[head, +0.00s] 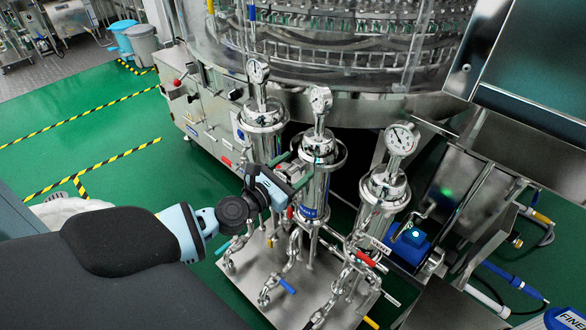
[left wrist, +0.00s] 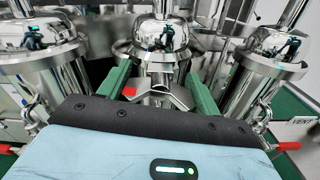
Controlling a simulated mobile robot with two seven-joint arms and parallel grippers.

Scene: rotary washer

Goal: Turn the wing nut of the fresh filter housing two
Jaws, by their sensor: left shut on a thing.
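Three polished steel filter housings with round pressure gauges stand in a row on a steel base plate. My left gripper (head: 292,169) reaches the middle housing (head: 316,188) from the left, at its clamp band below the domed top. In the left wrist view its green fingers (left wrist: 160,92) are on either side of the steel wing nut (left wrist: 168,96) at the front of the middle housing (left wrist: 162,42). The gripper is shut on that wing nut. In the head view the gripper mostly hides the nut. My right gripper is not in view.
The left housing (head: 262,130) and right housing (head: 383,195) stand close on both sides. Valves and hoses with colored handles hang below, above the steel base plate (head: 258,309). The large rotary washer (head: 350,105) is behind. Green floor (head: 100,110) is free at left.

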